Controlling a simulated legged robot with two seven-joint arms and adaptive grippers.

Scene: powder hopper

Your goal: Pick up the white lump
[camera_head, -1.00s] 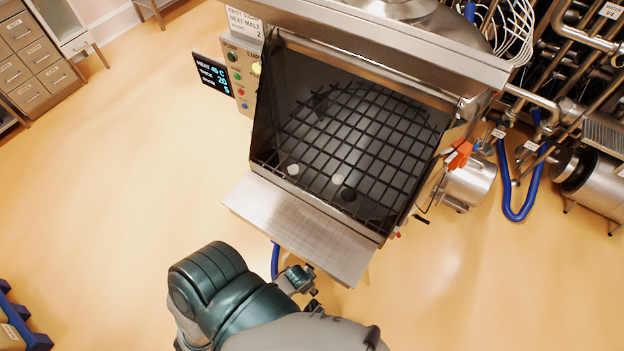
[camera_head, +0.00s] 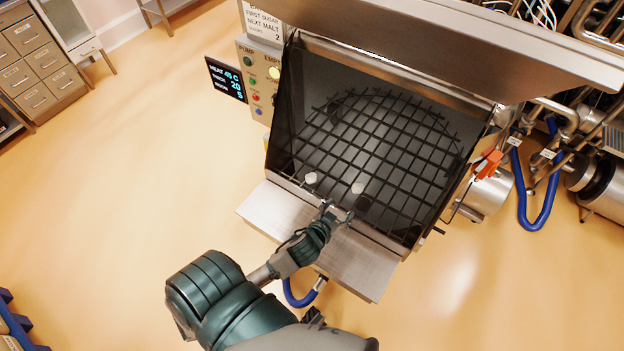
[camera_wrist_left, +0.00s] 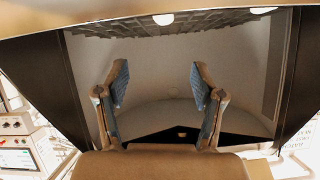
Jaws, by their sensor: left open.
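Two white lumps lie on the dark grid inside the hopper, near its front edge: a left one (camera_head: 311,178) and a right one (camera_head: 357,188). In the left wrist view, two pale lumps show at the top edge, one near the middle (camera_wrist_left: 163,19) and one at the right (camera_wrist_left: 262,10). My left gripper (camera_head: 337,211) is at the front lip of the hopper, just short of the lumps and touching neither. Its two fingers (camera_wrist_left: 158,88) are spread apart with nothing between them. My right gripper is not in view.
The hopper's steel front shelf (camera_head: 268,212) lies under my left gripper. Dark side walls flank the grid (camera_head: 385,150), and a steel lid (camera_head: 450,40) overhangs the back. A control panel (camera_head: 262,82) stands at the left, with an orange part (camera_head: 487,165) and blue hose (camera_head: 540,205) at the right.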

